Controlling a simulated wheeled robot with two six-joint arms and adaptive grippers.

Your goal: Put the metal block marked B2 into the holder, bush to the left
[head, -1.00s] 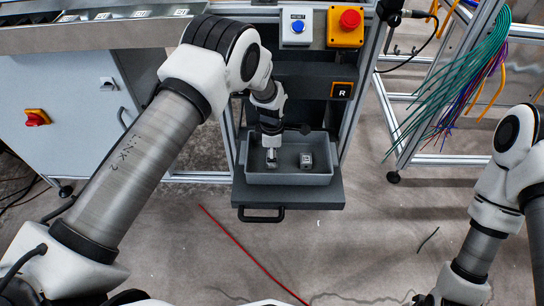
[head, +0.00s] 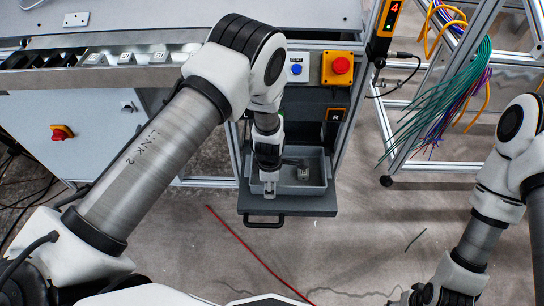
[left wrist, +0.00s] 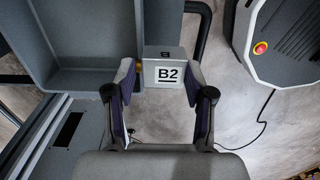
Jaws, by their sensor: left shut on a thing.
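The metal block marked B2 (left wrist: 165,72) is between the fingers of my left gripper (left wrist: 158,85) in the left wrist view, with its label facing the camera. In the head view my left gripper (head: 269,186) is at the front left of the grey bin (head: 315,188), near its front rim. The block shows there only as a small light patch below the fingers. I cannot identify the holder with certainty.
Another metal block (head: 303,173) stays in the bin, which sits on a grey drawer with a black handle (head: 263,222). Several labelled blocks stand in a rail (head: 180,77) at the upper left. The reset button box (head: 296,66) and red emergency button (head: 341,65) are behind.

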